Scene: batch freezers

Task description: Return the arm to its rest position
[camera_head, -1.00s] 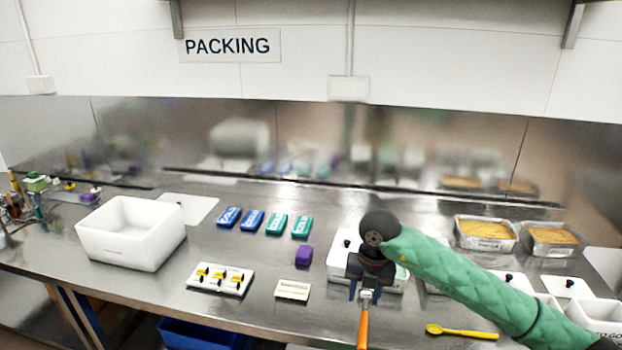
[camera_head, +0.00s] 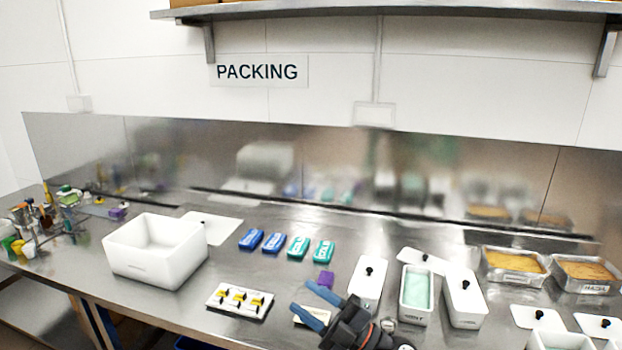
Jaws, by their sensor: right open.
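My right gripper (camera_head: 316,305) is at the bottom middle of the head view. Its two blue-grey fingers point left and are spread apart, with nothing between them. They show in front of a small cream card (camera_head: 300,318), which is partly hidden, just below a purple block (camera_head: 325,280). I cannot tell how high the fingers are above the table. The dark wrist runs off the bottom edge, and the rest of my right arm is out of view. My left gripper is not in view.
On the steel table (camera_head: 225,268) stand a white bin (camera_head: 155,262), a white board with yellow-and-black pieces (camera_head: 240,301), blue and teal packs (camera_head: 275,242), a tub with pale green contents (camera_head: 416,290), lidded tubs (camera_head: 463,300) and loaf tins (camera_head: 514,264).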

